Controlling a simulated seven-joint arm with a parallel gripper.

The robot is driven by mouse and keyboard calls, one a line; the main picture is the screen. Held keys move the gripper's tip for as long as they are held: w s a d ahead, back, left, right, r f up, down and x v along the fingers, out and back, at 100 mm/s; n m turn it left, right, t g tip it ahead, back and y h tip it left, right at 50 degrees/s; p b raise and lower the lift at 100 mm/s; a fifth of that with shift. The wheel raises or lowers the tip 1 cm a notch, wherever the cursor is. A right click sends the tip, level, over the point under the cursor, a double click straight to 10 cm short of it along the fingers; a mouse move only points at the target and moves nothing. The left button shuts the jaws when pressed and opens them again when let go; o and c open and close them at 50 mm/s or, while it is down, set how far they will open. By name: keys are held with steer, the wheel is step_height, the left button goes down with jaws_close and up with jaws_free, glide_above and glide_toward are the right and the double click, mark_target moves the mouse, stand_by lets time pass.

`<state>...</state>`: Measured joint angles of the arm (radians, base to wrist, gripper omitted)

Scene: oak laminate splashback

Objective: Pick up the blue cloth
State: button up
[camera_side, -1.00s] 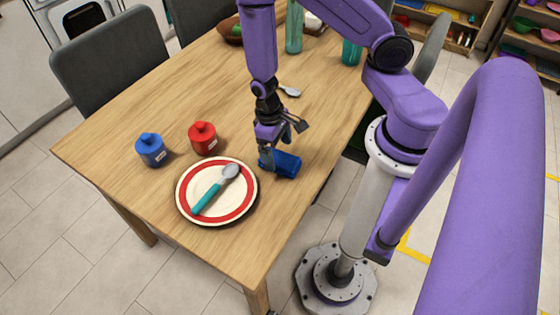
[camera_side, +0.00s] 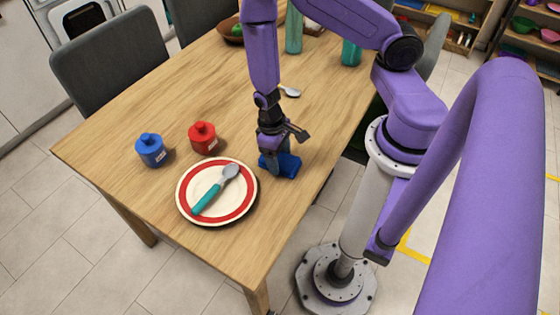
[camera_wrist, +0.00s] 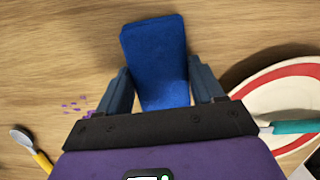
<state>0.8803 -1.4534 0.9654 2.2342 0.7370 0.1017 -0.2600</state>
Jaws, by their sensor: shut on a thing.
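The blue cloth (camera_side: 287,165) lies on the wooden table, to the right of the plate in the side view. In the wrist view the cloth (camera_wrist: 154,60) is a dark blue folded rectangle between the two fingers. My gripper (camera_side: 276,163) points down over the cloth, its fingers at table level. In the wrist view my gripper (camera_wrist: 160,88) is shut on the cloth, with one finger at each long side. The fingertips' exact contact with the cloth is partly hidden.
A red-rimmed plate (camera_side: 239,206) with a teal-handled spoon (camera_side: 208,197) stands close to the left. A spoon (camera_side: 290,92) and bottles (camera_side: 294,30) are farther back. The table's edge is near on the right.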

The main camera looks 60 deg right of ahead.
mark_target(279, 159)
steer(key=shift+r, duration=0.1)
step_height(279, 159, up, 10)
stand_by(0.9)
